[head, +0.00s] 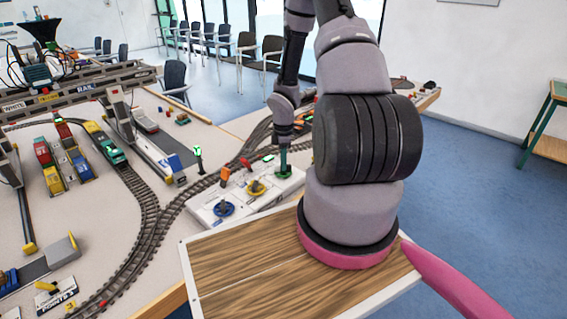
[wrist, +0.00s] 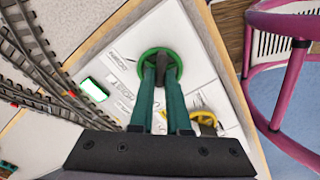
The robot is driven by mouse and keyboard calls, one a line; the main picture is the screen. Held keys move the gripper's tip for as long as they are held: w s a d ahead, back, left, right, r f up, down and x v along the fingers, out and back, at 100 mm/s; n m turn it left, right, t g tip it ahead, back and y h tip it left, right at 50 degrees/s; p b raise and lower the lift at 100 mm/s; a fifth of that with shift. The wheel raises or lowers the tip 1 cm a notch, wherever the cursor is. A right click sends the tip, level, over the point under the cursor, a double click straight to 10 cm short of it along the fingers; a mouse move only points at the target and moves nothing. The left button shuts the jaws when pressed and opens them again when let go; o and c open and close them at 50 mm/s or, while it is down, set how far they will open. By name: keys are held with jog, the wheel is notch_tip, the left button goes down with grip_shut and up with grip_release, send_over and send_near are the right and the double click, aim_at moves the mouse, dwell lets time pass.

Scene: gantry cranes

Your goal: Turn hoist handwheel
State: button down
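A white control panel (head: 240,207) carries a blue handwheel (head: 224,209), a yellow handwheel (head: 256,188) and a green handwheel (head: 284,175). Printed labels lie beside the wheels, too small to read, so I cannot tell which is marked hoist. My gripper (head: 284,160) is lowered onto the green wheel. In the wrist view its two teal fingers (wrist: 160,78) reach over the green wheel (wrist: 145,57), on either side of a dark knob (wrist: 157,66). Whether they press on the knob is unclear. The yellow wheel (wrist: 207,118) is partly hidden by the gripper.
Train tracks (head: 147,215) curve beside the panel. A lit green screen (wrist: 93,89) lies near it. Toy trucks (head: 70,160) and gantry cranes (head: 120,115) stand at the left. A wooden board (head: 235,280) is in front; floor (head: 480,165) is free at right.

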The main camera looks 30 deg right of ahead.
jog(key=shift+m, duration=0.4)
jog(key=m, duration=0.3)
jog(key=shift+m, duration=0.4)
jog(key=m, duration=0.4)
jog(key=shift+m, duration=0.4)
jog(key=c, duration=0.9)
grip_release()
jog(key=shift+r, duration=0.1)
notch_tip(320, 180, up, 11)
jog(key=shift+f, duration=0.15)
